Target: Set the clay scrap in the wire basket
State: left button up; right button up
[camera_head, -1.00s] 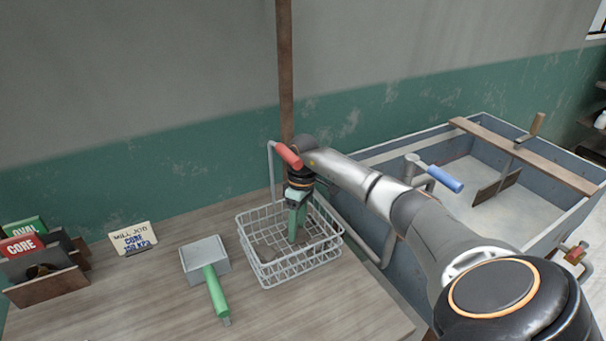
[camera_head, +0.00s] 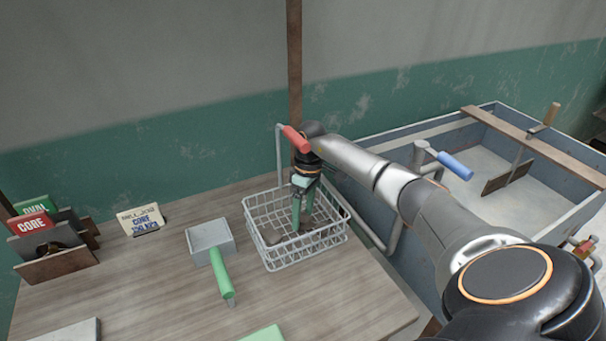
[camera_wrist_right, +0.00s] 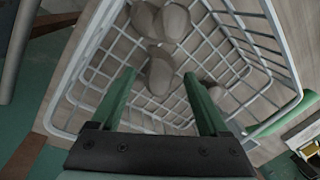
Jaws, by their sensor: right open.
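The wire basket (camera_head: 262,212) is a white wire-mesh box on the wooden table. My right gripper (camera_head: 301,222), with green fingers, reaches down into it. Its fingers are apart. Several grey-brown clay lumps lie in the basket; one (camera_head: 272,237) shows at its left side in the head view. In the right wrist view, one clay lump (camera_wrist_right: 160,74) appears between the open fingertips, not visibly gripped. Two more lumps (camera_wrist_right: 174,22) lie beyond it, and another (camera_wrist_right: 215,93) is partly hidden by the right finger. My left gripper is out of view.
A small sign (camera_head: 141,220) and a card holder (camera_head: 50,262) stand farther left. A red-handled lever (camera_head: 295,138) is close to my right wrist. A large sink (camera_head: 400,235) stands right.

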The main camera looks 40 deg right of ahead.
notch_tip(320, 180, up, 12)
jog(key=d, duration=0.2)
jog(key=shift+w, duration=0.25)
dwell(0.6)
